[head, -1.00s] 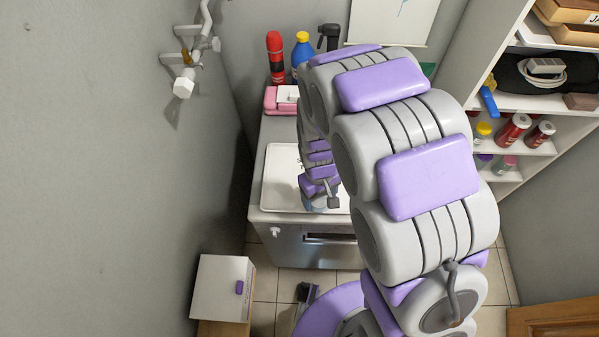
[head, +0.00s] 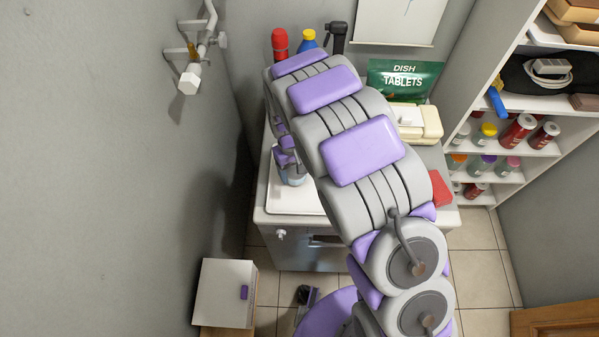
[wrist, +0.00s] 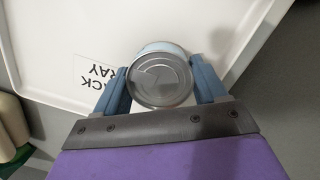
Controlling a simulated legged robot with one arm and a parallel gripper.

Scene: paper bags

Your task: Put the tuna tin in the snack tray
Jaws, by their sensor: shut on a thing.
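The tuna tin (wrist: 160,77) is a round, silvery tin with a pale blue side. In the wrist view it sits between the two blue fingers of my gripper (wrist: 162,85), which is shut on it. The white snack tray (wrist: 60,45) lies behind the tin in that view, with part of its printed label showing. In the head view the tray (head: 273,196) is on the counter, largely covered by my arm. The tin (head: 293,177) shows there in part, over the tray. I cannot tell whether the tin touches the tray.
Green dish tablets (head: 403,80), a cream box (head: 418,122) and a red item (head: 441,188) are on the counter's right side. Red (head: 280,45) and blue (head: 307,41) bottles stand at the back. Shelves (head: 520,150) are at right, a wall at left.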

